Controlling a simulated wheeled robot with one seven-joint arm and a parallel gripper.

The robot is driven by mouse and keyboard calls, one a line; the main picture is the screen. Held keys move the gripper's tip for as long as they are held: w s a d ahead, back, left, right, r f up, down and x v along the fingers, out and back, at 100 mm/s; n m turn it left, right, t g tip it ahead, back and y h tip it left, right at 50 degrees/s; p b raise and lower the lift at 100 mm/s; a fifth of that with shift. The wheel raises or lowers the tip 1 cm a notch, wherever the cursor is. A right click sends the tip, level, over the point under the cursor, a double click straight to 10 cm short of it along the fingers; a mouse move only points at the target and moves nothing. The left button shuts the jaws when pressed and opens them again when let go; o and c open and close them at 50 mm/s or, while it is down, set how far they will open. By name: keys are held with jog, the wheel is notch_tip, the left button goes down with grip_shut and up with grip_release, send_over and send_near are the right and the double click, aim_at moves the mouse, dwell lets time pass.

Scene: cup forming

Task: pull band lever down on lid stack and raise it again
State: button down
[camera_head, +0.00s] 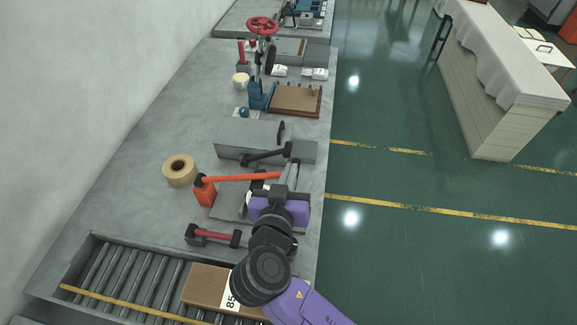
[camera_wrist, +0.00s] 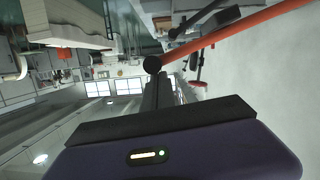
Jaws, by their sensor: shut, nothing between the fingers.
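An orange-red lever (camera_head: 240,178) runs nearly level from a black pivot on an orange post (camera_head: 205,193) to the right. Its free end is close to my gripper (camera_head: 293,165). In the wrist view the lever (camera_wrist: 235,35) comes in from the upper right and ends near a black round knob (camera_wrist: 152,65). My gripper (camera_wrist: 164,76) is shut and empty, with its fingertips beside the knob; I cannot tell whether they touch it. A dark grey plate (camera_head: 230,203) lies below the lever, partly hidden by my wrist. I cannot make out a lid stack.
A grey box with a black handle (camera_head: 245,141) stands beyond the lever. A tape roll (camera_head: 180,171) lies to the left. A red-handled bar (camera_head: 213,235) and a roller conveyor with a cardboard box (camera_head: 205,288) are nearer. The bench's right edge is close to my gripper.

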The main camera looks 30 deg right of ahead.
jog(key=shift+f, duration=0.1)
notch_tip(320, 180, down, 9)
jog(key=s+d+m+y+b, duration=0.1)
jog(key=d+m+b, duration=0.1)
jog(key=b, duration=1.2)
jog(key=shift+s+f+m+t, duration=0.2)
jog(key=shift+s+m+t, duration=0.15)
jog(key=shift+m, duration=0.25)
